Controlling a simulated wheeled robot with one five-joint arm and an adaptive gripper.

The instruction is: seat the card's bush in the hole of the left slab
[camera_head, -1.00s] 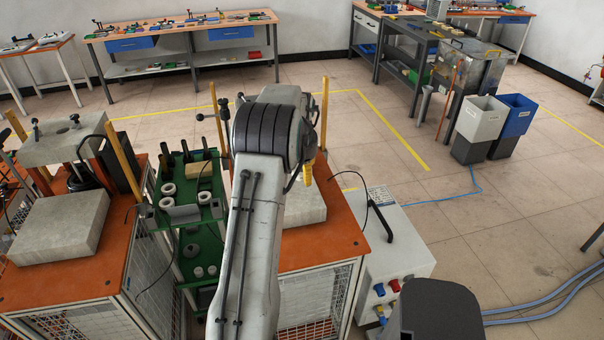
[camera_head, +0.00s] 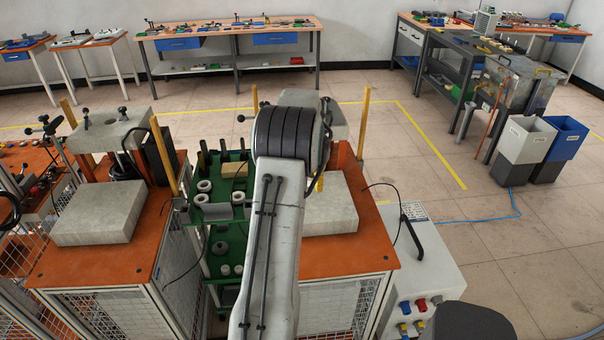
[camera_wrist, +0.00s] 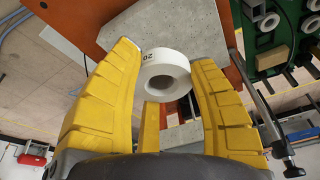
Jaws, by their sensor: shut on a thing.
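My gripper (camera_wrist: 165,56) is shut on a white ring-shaped bush (camera_wrist: 152,57) with dark digits on its side; its bore shows in the wrist view. In the head view my arm hides the bush and most of the gripper; only a bit of yellow finger shows. The gripper is over the right-hand orange bench (camera_head: 345,255). At the left station, a raised grey slab (camera_head: 135,122) has a dark hole in its top. A lower grey slab (camera_head: 98,213) lies on the bench in front of it. I make out no card.
A green rack (camera_head: 230,233) with several white rings and black handles stands between the benches. Upright yellow posts (camera_head: 165,160) stand at the bench corners. Another grey slab (camera_head: 335,210) lies on the right bench. A white cabinet (camera_head: 410,265) stands to its right.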

